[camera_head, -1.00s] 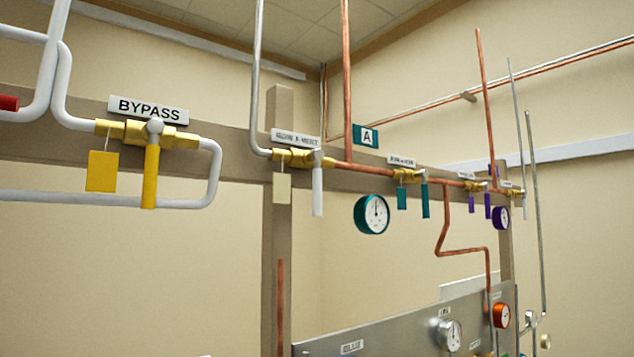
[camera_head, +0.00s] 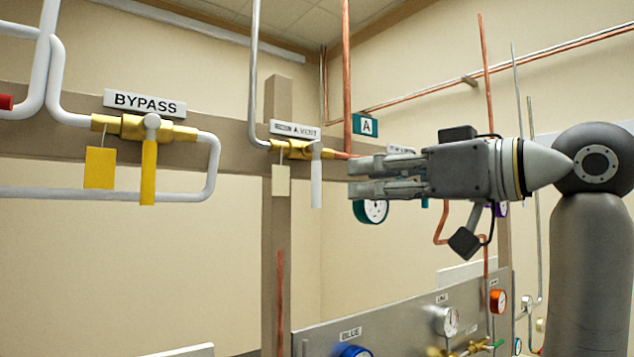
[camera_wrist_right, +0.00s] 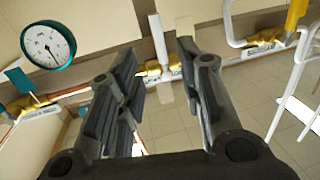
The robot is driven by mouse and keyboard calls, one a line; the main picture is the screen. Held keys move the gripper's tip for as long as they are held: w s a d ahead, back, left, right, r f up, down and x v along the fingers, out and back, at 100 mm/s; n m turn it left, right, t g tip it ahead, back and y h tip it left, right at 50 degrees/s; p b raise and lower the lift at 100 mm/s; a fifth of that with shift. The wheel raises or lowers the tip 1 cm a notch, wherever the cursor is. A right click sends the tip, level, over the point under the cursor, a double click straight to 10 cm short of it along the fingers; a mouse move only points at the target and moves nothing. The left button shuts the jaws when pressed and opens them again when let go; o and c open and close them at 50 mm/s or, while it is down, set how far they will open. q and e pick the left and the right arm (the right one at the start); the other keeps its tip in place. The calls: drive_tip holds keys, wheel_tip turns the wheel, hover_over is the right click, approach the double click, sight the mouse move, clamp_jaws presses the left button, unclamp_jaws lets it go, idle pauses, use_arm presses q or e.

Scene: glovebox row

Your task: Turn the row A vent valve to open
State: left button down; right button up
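The row A vent valve (camera_head: 292,150) is a brass body on the upper pipe, under a white label ending in "A VENT". Its white lever (camera_head: 316,180) hangs straight down, across the pipe. A blank cream tag (camera_head: 281,181) hangs beside the lever. My right gripper (camera_head: 350,178) points left, its fingertips just right of the lever and apart from it in the head view. In the right wrist view, which is upside down, the fingers (camera_wrist_right: 158,62) are spread, with the white lever (camera_wrist_right: 158,38) seen between them, nothing held. My left gripper is out of view.
The bypass valve (camera_head: 148,130) with its yellow lever and tag is at the left. A teal gauge (camera_head: 374,212) hangs partly behind my right gripper. A grey panel (camera_head: 400,327) with gauges and knobs is below. Copper pipes run upward and right.

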sight(320, 185)
drive_tip(key=p+x, duration=0.4)
drive_tip(key=x, duration=0.5)
drive_tip(key=shift+p, duration=0.4)
drive_tip(key=shift+x, duration=0.85)
drive_tip(key=shift+d+f, duration=0.1)
drive_tip(key=shift+f, duration=0.05)
drive_tip(key=shift+c, duration=0.2)
clamp_jaws()
